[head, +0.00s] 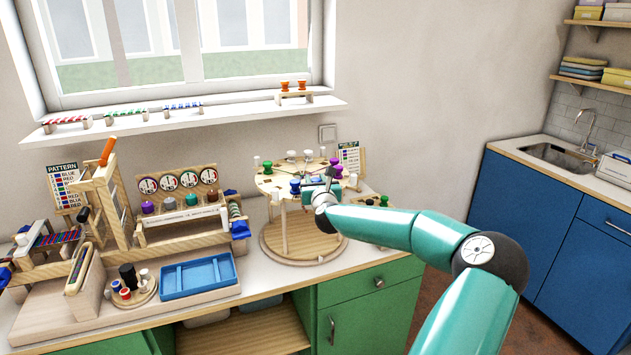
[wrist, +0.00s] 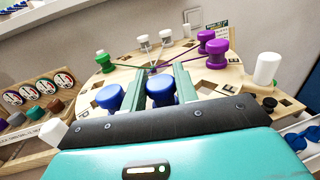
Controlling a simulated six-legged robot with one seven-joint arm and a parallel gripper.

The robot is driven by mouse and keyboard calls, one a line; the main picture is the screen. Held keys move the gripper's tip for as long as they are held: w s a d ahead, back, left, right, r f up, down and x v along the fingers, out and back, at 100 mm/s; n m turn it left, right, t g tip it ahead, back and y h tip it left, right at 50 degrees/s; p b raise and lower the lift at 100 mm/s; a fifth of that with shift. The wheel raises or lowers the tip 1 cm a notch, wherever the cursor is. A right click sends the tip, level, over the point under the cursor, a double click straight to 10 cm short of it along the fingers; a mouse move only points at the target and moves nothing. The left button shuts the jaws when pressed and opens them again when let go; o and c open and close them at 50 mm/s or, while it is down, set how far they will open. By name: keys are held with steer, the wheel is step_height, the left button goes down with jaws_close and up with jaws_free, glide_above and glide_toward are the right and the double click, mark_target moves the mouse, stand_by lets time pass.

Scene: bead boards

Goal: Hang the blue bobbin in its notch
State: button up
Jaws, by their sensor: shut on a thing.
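My gripper (head: 329,184) is over the near right part of the round wooden board (head: 268,186). In the wrist view, my gripper (wrist: 160,92) has its two green fingers shut on a blue bobbin (wrist: 160,86). A second blue bobbin (wrist: 110,97) is just left of the left finger, also seen in the head view (head: 295,187). The held bobbin's lower part and the notch under it are hidden by my gripper, so I cannot tell whether it touches the board.
Around the board are a green bobbin (wrist: 103,57), white bobbins (wrist: 143,41), purple bobbins (wrist: 215,52) and a white peg (wrist: 266,68). A rack with round dials (head: 180,205) and a blue tray (head: 198,276) stand to the left.

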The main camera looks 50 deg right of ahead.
steer(key=shift+f, duration=0.1)
steer(key=o, duration=1)
steer(key=shift+c, duration=0.2)
